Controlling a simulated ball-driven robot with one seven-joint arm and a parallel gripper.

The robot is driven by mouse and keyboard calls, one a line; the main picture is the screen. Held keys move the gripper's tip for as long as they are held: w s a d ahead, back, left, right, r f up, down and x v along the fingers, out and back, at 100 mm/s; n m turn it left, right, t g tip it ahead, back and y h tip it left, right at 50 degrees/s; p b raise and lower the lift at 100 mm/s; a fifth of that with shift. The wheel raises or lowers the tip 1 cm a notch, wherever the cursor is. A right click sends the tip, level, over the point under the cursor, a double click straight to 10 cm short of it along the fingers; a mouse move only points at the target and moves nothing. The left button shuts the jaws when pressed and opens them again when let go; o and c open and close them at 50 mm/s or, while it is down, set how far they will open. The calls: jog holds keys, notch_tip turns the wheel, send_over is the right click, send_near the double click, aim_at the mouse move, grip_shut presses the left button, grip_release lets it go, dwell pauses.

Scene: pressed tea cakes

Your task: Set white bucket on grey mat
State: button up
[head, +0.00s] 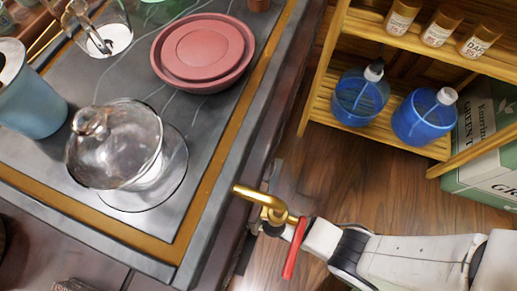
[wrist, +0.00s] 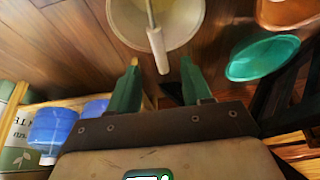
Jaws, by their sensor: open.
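The white bucket (wrist: 188,32) is at the top of the wrist view, cut off by the frame edge. It stands on or over the wooden floor. A thin rod with a thick pale grip (wrist: 157,48) crosses its rim toward me; it looks like its handle. The bucket and my gripper's fingers are not visible in the head view. I cannot make out a separate grey mat in either view.
A grey-topped table (head: 195,185) with a glass-lidded vessel (head: 115,145) and red dish (head: 203,52) fills the head view's left. A brass tap (head: 262,203) is near my arm. Blue jugs (head: 424,116) stand on a wooden shelf. A green basin (wrist: 262,57) lies right in the wrist view.

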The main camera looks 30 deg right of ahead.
jog(key=shift+r, duration=0.1)
jog(key=s+d+r+n+y, duration=0.1)
jog(key=s+d+r+n, duration=0.2)
jog(key=s, duration=0.4)
jog(key=s+d+r+n+g+y, duration=0.1)
jog(key=s+d+r+n, duration=0.2)
jog(key=s, duration=0.4)
jog(key=s+d+r+n+y, duration=0.1)
jog(key=s+d+r+n, duration=0.3)
jog(key=s, duration=0.3)
jog(key=shift+s+r+g, duration=0.25)
jog(key=shift+g, duration=0.05)
jog(key=shift+c, duration=0.6)
